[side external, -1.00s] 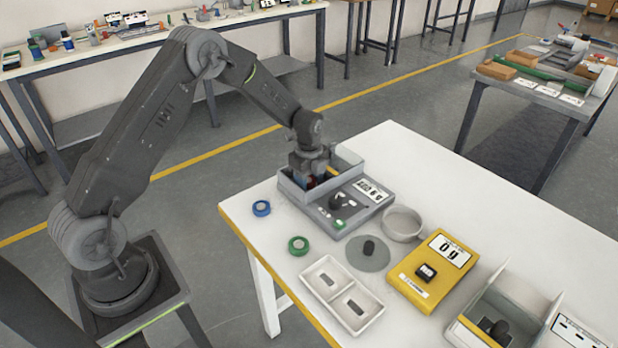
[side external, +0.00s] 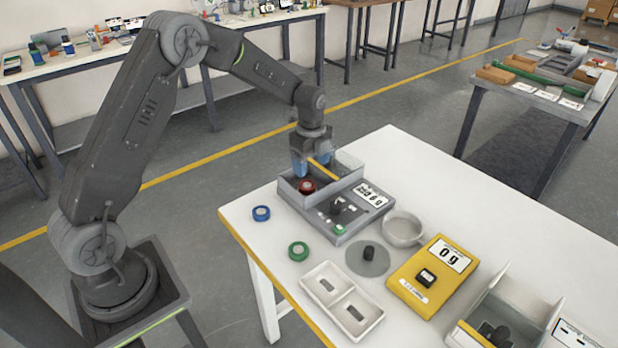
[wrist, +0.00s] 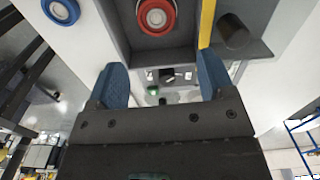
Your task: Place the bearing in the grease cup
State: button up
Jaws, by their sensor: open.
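A red ring (side external: 306,187) with a pale centre, which looks like a bearing, lies in the walled grey box (side external: 345,180) of the grey device. It also shows at the top of the wrist view (wrist: 156,16). A blue ring (side external: 261,213) and a green ring (side external: 298,250) of like shape lie on the white table. A round, shallow grey cup (side external: 403,228) stands right of the device; I cannot tell whether it is the grease cup. My gripper (side external: 311,168) is above the box, its blue fingers apart and empty in the wrist view (wrist: 162,78).
A yellow divider (wrist: 207,22) stands in the box beside a dark cylinder (wrist: 235,34). A yellow scale (side external: 432,276) reads 0 g. A white two-part tray (side external: 341,298) and a grey disc (side external: 381,263) with a dark knob are at the front. The table's right rear is clear.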

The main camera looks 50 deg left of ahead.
jog(key=s+d+r+n+t, duration=0.1)
jog(key=s+d+r+n, duration=0.15)
jog(key=r, duration=0.45)
jog(key=s+d+r+n, duration=0.1)
jog(key=s+r, duration=0.2)
jog(key=r, duration=0.4)
jog(key=s+d+r+n+t, duration=0.1)
jog(key=s+d+r+n, duration=0.2)
jog(key=s, duration=0.4)
jog(key=s+d+r+n+t, duration=0.2)
jog(key=s+d+r+n, duration=0.1)
jog(key=s+n, duration=0.3)
jog(key=shift+s+r, duration=0.55)
jog(key=shift+s, duration=0.5)
jog(key=s+d+f+n+t, duration=0.1)
jog(key=s+n, duration=0.3)
jog(key=s, duration=0.3)
jog(key=shift+s+d+t, duration=0.2)
jog(key=shift+d+t, duration=0.1)
jog(key=shift+s+f+n, duration=0.2)
jog(key=shift+s+n, duration=0.1)
jog(key=shift+n, duration=0.15)
jog(key=c, duration=0.3)
